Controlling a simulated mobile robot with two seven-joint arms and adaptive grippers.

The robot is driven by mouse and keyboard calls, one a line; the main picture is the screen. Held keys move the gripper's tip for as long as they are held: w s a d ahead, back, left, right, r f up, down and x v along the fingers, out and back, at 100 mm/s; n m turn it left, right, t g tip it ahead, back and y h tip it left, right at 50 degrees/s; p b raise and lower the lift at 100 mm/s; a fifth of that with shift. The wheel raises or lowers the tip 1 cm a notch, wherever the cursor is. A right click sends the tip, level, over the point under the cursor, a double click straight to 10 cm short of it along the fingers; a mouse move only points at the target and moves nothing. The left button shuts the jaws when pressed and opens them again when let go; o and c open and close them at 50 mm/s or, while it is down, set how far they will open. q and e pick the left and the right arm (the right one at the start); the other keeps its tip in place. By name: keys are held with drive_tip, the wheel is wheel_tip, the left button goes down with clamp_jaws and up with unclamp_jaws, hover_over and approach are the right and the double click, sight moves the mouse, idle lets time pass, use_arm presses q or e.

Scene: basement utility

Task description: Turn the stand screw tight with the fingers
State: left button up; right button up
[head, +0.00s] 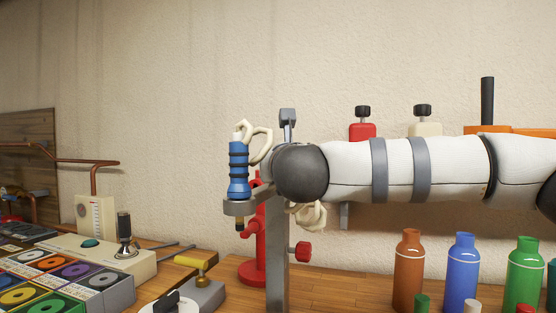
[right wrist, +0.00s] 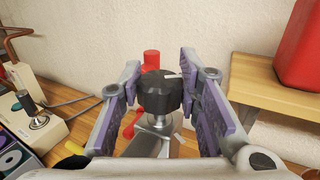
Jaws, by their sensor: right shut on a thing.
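The stand screw is a black knob (right wrist: 160,95) with a white mark, on a silver stem in the right wrist view. My right gripper (right wrist: 160,78) has its purple-padded fingers on either side of the knob and is shut on it. In the head view my white right arm reaches in from the right, and its dark rounded wrist hides the knob. Parts of the cream fingers show past the wrist. A blue cylinder with black bands (head: 238,168) sits upright in a grey ring holder (head: 238,208) beside the grey post (head: 277,260). My left gripper is not in view.
A red stand (head: 252,270) is behind the post. Brown, blue and green bottles (head: 461,270) stand at the right. A beige device (head: 95,250), a colored disc tray (head: 118,292) and a yellow-handled tool (head: 195,260) occupy the left. The wall is close behind.

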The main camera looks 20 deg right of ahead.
drive_tip(key=o, duration=1.2)
drive_tip(key=shift+c, duration=0.2)
drive_tip(key=s+a, duration=0.1)
drive_tip(key=s, duration=1.1)
drive_tip(key=shift+a, duration=0.4)
drive_tip(key=shift+w, duration=0.1)
